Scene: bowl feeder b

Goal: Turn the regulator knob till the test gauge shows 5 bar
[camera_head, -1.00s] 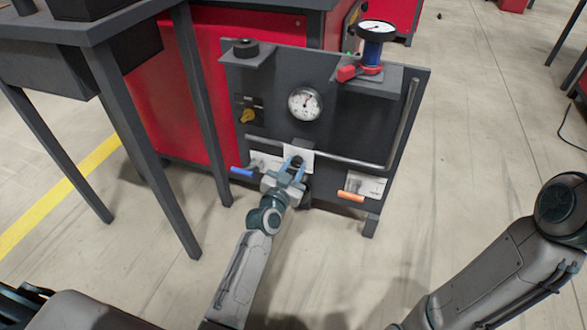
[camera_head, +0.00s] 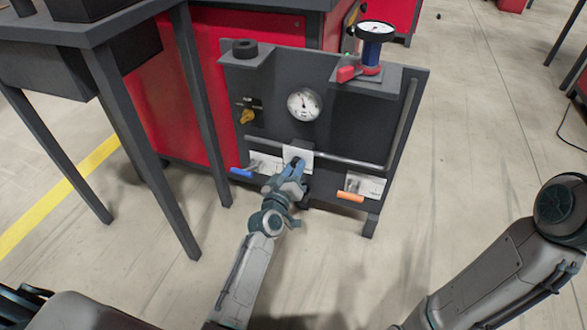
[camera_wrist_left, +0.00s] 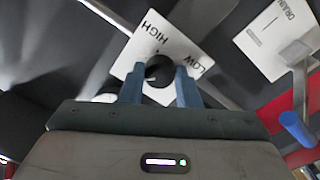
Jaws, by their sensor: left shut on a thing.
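The regulator knob (camera_wrist_left: 158,72) is a small dark round knob on a white plate (camera_wrist_left: 182,48) marked HIGH and LOW, low on the dark panel. My left gripper (camera_head: 292,170) is shut on the knob, one blue finger on each side; the fingers also show in the left wrist view (camera_wrist_left: 158,90). The knob is partly hidden by the fingers in the head view. A white dial gauge (camera_head: 304,104) sits mid-panel. Another gauge (camera_head: 376,29) tops a blue and red fitting on the right shelf. Their readings are too small to tell. My right gripper is out of view.
A blue-tipped lever (camera_head: 241,173) is left of the knob; an orange-tipped lever (camera_head: 350,196) is right of it. A horizontal rail (camera_head: 335,158) crosses the panel just above. A table leg (camera_head: 140,150) stands left of the panel.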

